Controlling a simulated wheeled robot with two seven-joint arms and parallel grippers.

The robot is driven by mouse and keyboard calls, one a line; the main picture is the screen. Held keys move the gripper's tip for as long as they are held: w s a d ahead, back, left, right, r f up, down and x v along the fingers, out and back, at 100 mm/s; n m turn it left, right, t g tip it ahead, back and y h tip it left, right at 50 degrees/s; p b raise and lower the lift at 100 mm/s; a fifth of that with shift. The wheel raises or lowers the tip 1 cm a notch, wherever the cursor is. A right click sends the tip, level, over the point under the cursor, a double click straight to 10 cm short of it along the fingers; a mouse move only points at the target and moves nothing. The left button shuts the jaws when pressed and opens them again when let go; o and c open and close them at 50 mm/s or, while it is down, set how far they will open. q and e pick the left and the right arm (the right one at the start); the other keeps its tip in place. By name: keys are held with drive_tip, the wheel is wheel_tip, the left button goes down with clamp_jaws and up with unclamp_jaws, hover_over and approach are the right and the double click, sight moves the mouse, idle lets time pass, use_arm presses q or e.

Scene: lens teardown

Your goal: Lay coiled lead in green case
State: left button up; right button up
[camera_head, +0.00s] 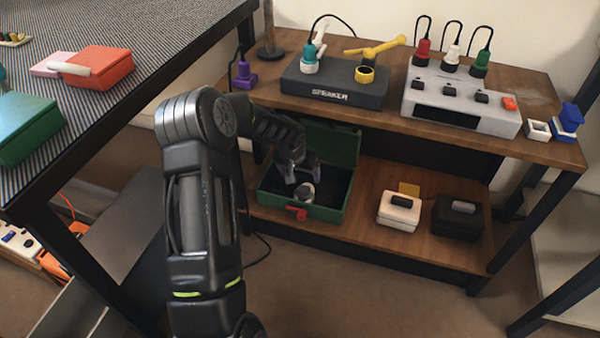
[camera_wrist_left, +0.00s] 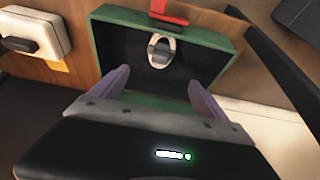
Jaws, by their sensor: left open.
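The green case (camera_head: 272,203) stands open on the lower shelf, its lid (camera_head: 338,147) raised at the back and a red latch (camera_head: 297,213) at its front. The coiled lead (camera_head: 304,193), a small pale ring with a grey part, lies inside on the dark floor of the case. In the left wrist view the coiled lead (camera_wrist_left: 161,50) lies near the latch side of the green case (camera_wrist_left: 215,40). My left gripper (camera_head: 302,170) reaches into the case opening; in the wrist view its fingers (camera_wrist_left: 155,85) are apart with nothing between them. My right gripper is not seen.
A white box (camera_head: 400,210) and a black box (camera_head: 457,216) stand right of the case on the shelf. The upper shelf above holds a speaker (camera_head: 334,82) and a grey panel (camera_head: 460,100) with plugs. A striped table (camera_head: 110,40) edges the left.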

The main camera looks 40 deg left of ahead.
use_arm(q)
drive_tip(key=shift+d+f, duration=0.1)
idle(0.4)
drive_tip(key=s+d+f+h, duration=0.2)
drive_tip(key=s+d+f, duration=0.15)
drive_tip(key=d, duration=0.55)
drive_tip(key=s+d+f+m+h, duration=0.1)
drive_tip(key=s+d+f, duration=0.25)
drive_tip(key=d, duration=0.55)
drive_tip(key=s+d+f+h, duration=0.2)
drive_tip(key=d+f, duration=0.3)
drive_tip(key=d, duration=0.4)
drive_tip(key=s+d+f+g, duration=0.1)
drive_tip(key=s+d, duration=0.4)
drive_tip(key=s, duration=0.4)
drive_tip(key=s+d+f+g, duration=0.1)
drive_tip(key=s+d+f, duration=0.1)
drive_tip(key=s+d, duration=0.3)
drive_tip(key=s, duration=0.3)
drive_tip(key=shift+s+d+g, duration=0.15)
drive_tip(key=shift+s+g, duration=0.15)
drive_tip(key=shift+s, duration=0.1)
